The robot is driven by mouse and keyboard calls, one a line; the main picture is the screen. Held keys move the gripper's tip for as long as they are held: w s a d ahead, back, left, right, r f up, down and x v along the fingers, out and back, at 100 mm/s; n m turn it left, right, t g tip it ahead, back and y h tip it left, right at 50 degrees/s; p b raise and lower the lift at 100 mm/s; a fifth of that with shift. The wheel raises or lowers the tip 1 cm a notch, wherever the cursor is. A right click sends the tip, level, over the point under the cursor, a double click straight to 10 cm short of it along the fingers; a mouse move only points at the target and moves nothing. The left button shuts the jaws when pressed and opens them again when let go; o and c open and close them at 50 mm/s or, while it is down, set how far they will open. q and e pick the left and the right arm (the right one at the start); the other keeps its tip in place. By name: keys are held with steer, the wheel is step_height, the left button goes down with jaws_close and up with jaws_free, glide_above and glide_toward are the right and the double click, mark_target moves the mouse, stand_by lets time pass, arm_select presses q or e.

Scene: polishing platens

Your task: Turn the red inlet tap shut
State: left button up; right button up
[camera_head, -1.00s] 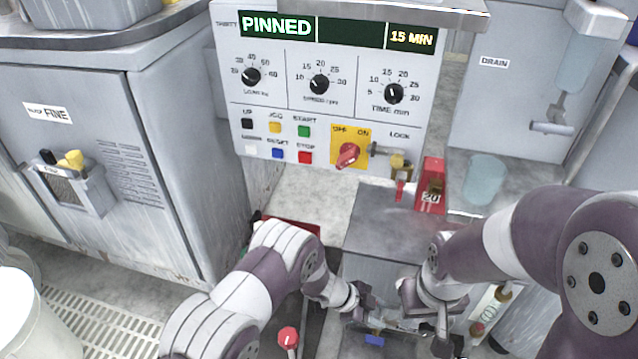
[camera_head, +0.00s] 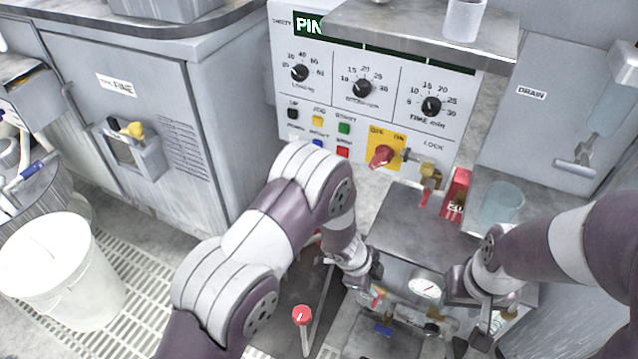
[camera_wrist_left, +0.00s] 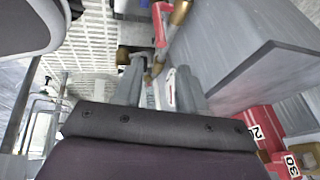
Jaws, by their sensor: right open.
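In the left wrist view a red handle (camera_wrist_left: 160,24) stands on brass fittings just beyond my fingertips; it looks like the inlet tap. In the head view a small red piece (camera_head: 378,297) shows low among pipework, beside my left gripper (camera_head: 368,290). My left gripper also shows in its wrist view (camera_wrist_left: 160,75), with its two fingers apart and a gap between them. The red handle is ahead of them, and I cannot tell whether they touch it. My right gripper (camera_head: 479,345) is open at the lower right, pointing down.
The control panel (camera_head: 330,125) has a red switch (camera_head: 381,156) on a yellow plate. A red-topped lever (camera_head: 302,315) stands left of the pipework. A gauge (camera_head: 427,287) sits between my arms. A white bucket (camera_head: 60,270) stands on the floor grating at left.

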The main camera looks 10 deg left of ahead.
arm_select(q)
steer(key=w+a+r+n+t+y+p, duration=0.1)
steer(key=a+r+n+p, duration=0.3)
steer(key=r, duration=0.8)
steer(key=w+a+r+n+t+y+p, duration=0.1)
steer(key=a+r+n+p, duration=0.4)
steer(key=r, duration=0.8)
steer(key=a+y+p, duration=0.1)
steer(key=a+p, duration=0.2)
steer(key=a, duration=0.1)
steer(key=shift+w+a+t+y, duration=0.2)
steer(key=shift+w+t+y, duration=0.1)
steer(key=shift+f, duration=0.1)
